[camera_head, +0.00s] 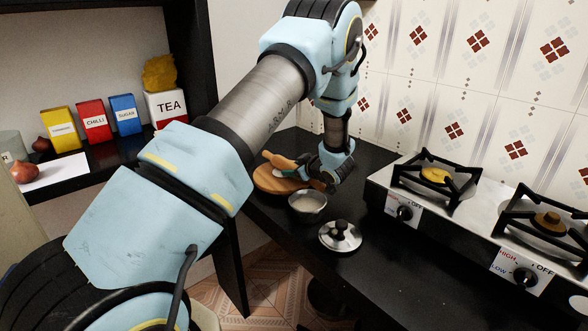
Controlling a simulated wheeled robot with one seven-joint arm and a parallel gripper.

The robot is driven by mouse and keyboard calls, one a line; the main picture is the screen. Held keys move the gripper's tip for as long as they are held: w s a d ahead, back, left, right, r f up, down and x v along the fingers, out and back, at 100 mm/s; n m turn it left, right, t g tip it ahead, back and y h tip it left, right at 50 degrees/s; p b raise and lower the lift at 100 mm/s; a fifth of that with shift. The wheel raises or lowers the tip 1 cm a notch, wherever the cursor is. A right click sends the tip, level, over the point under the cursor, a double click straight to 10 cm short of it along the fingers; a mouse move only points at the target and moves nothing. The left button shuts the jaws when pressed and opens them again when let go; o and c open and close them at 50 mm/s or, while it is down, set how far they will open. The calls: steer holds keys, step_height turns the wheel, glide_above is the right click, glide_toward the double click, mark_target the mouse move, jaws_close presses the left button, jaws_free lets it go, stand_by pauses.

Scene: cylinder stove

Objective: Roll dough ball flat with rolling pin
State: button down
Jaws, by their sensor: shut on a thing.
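My gripper (313,172) is at the back of the black counter, pointing down and to the left, and is shut on the wooden rolling pin (282,162). The pin lies slanted over a round wooden board (264,178), with its left end sticking out past the gripper. A small pale patch shows on the board under the pin; it may be the dough, but its shape is too small and too covered to tell. The fingertips are partly hidden, and I cannot tell whether the pin touches the pale patch.
An open metal pot (307,205) stands right in front of the board. A lid (340,236) lies nearer on the black counter (300,255). A stove (440,215) with burners stands at the right, by the tiled wall. A shelf (95,170) with boxes is at the left.

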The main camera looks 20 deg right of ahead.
steer(key=shift+r+p, duration=2.8)
steer(key=shift+r, duration=1.25)
steer(key=shift+f, duration=0.2)
steer(key=shift+s+f+b, duration=0.1)
steer(key=shift+f+b, duration=1.75)
steer(key=shift+f, duration=0.75)
steer(key=shift+f+b, duration=0.85)
steer(key=shift+f, duration=0.45)
